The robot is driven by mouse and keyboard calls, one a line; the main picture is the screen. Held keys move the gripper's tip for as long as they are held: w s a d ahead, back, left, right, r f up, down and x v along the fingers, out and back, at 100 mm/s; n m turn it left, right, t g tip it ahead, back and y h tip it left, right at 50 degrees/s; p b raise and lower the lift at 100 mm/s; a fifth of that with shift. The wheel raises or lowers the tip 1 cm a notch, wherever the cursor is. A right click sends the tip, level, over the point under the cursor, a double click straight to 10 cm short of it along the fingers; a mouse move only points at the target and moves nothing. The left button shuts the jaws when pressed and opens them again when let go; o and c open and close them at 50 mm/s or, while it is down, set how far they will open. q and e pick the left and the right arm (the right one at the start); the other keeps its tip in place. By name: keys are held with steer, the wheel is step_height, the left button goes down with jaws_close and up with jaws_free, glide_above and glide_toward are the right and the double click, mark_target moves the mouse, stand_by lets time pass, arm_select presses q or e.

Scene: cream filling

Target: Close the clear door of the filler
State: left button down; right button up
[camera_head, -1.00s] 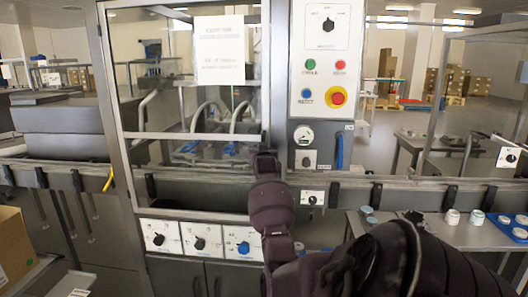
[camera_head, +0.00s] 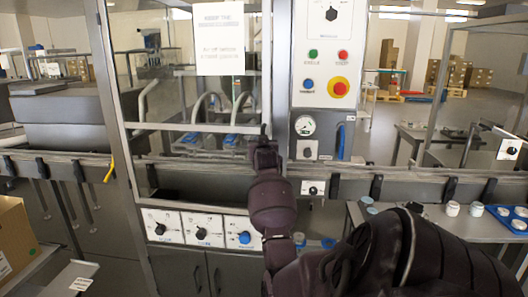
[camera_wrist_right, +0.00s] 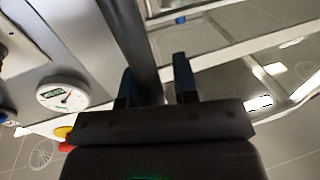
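The filler's clear door (camera_head: 155,90) is a framed see-through panel on the front of the machine, with a paper notice on it. Its pale bottom rail (camera_head: 190,128) crosses above a gap that shows the filler's lower interior. My right gripper (camera_head: 262,140) is at the right end of this rail, by the dark upright post. In the right wrist view its two fingers (camera_wrist_right: 155,85) stand apart, with a dark bar (camera_wrist_right: 130,40) running to the space between them. I cannot tell whether they touch it. My left gripper is not in view.
The control panel (camera_head: 318,60) with buttons and a red emergency stop is just right of the gripper, above a round gauge (camera_head: 305,125). Dial knobs (camera_head: 202,231) sit below. A side table with jars and a blue tray (camera_head: 510,218) is at right.

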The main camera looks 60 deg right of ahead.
steer(key=v, duration=0.7)
steer(key=shift+s+f, duration=0.2)
steer(key=shift+s, duration=0.1)
stand_by(0.3)
steer(key=w+a+n+t+y, duration=0.3)
steer(key=w+a+n+t, duration=0.2)
steer(key=w+a, duration=0.5)
steer(key=s+a+f+n+t+y, duration=0.15)
steer(key=a+f+n+y, duration=0.4)
steer(key=a+f, duration=0.95)
steer(key=s+a+f+n+g+y, duration=0.1)
steer(key=s+a+f+y, duration=0.1)
steer(key=s+a+f, duration=0.35)
steer(key=s+a+f+n+g+y, duration=0.1)
steer(key=s+a+f+y, duration=0.2)
steer(key=a+f, duration=0.5)
steer(key=s+a+f+g, duration=0.1)
steer(key=s+a+f, duration=0.2)
steer(key=s, duration=0.3)
steer(key=s+a+f+g+y, duration=0.1)
steer(key=s+a+f+g, duration=0.1)
steer(key=s+a+f, duration=0.2)
steer(key=s+a, duration=0.1)
steer(key=s, duration=0.2)
steer(key=shift+s+a+f, duration=0.2)
steer(key=shift+s+f, duration=0.05)
steer(key=shift+f, duration=0.05)
